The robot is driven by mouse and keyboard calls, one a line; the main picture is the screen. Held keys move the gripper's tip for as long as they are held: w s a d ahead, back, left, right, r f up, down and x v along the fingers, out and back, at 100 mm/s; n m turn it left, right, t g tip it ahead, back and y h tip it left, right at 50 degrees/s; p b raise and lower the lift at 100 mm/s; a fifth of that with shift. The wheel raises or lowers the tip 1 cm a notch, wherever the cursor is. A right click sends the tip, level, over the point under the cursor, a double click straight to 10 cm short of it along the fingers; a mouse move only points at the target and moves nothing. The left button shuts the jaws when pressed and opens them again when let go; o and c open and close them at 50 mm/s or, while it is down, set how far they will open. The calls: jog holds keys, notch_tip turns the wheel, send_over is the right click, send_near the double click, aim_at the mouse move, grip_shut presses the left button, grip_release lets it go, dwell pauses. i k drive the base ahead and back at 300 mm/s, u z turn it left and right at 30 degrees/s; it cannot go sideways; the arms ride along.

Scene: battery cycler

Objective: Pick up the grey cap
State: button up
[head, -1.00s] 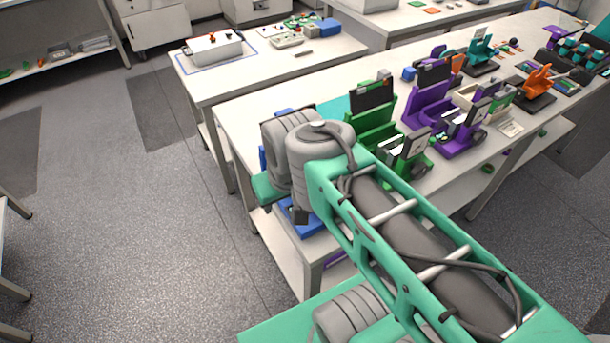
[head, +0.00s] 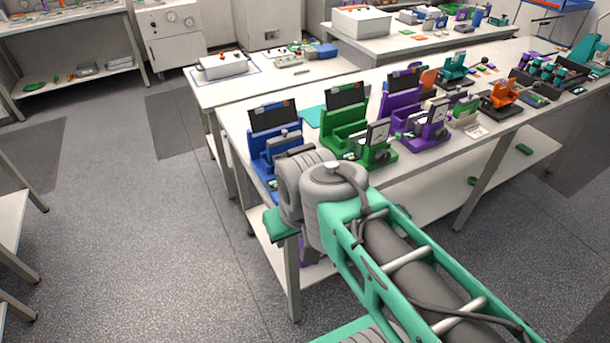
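I cannot make out the grey cap for certain in the head view. My arm, teal and grey, reaches in from the lower right toward the table's front left corner. My gripper is not visible. A blue battery cycler station (head: 272,135) stands at the table's left end, just behind my arm's grey joint. A green station (head: 350,125) and a purple station (head: 410,110) stand to its right, each with a dark upright panel.
The long white table (head: 240,121) also bears an orange holder (head: 500,94) and a teal device (head: 453,68) farther right. A second table behind holds a white box (head: 222,65). The grey floor (head: 150,240) at the left is open.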

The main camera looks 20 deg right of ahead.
aim_at(286, 137)
jog(key=z, duration=0.05)
jog(key=k, duration=0.25)
jog(key=z, duration=0.05)
jog(key=i, duration=0.6)
jog(key=z, duration=0.25)
jog(key=k, duration=0.5)
jog(key=z, duration=0.9)
jog(key=i, duration=0.75)
jog(key=u, duration=2.9)
jog(key=i, duration=0.5)
